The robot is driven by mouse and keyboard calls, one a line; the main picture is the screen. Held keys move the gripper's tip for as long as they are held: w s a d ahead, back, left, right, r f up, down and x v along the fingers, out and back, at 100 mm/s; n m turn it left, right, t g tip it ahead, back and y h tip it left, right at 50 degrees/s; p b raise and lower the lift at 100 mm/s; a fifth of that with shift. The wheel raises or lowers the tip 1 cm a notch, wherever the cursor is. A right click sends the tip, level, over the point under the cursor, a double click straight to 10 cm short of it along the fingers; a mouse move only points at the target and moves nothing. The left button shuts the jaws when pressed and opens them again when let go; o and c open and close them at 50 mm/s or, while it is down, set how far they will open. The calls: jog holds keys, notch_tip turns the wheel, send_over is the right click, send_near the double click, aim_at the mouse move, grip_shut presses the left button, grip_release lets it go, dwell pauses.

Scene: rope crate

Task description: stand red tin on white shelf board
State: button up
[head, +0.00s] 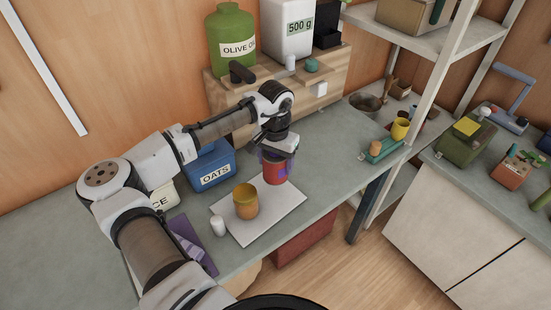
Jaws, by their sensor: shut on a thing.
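My gripper (280,152) is shut on the red tin (273,173), with its fingers around the tin's upper part. The tin is upright, with purple patches showing on its side. A flat white board (272,222) lies on the grey counter. The tin is over or beside the board's back edge; I cannot tell whether its base touches anything. An orange-yellow jar (246,203) and a small white cylinder (219,226) stand at the board's left part. The board's right and front parts are bare.
A blue OATS tin (211,169) stands left of my gripper. Behind are a wooden box (333,75), an olive oil canister (231,38) and a white 500 g canister (288,27). A pale shelf rack (437,45) stands right. Purple cloth (192,243) lies front left.

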aim_at(276, 177)
jog(key=shift+d, duration=0.1)
dwell(0.3)
jog(key=shift+f+b, duration=1.35)
jog(key=shift+f, duration=1.65)
jog(key=shift+f, duration=0.45)
jog(key=o, duration=1.3)
jog(key=shift+o, duration=0.2)
jog(key=shift+f, duration=0.1)
notch_tip(276, 177, up, 14)
jog(key=b, duration=0.3)
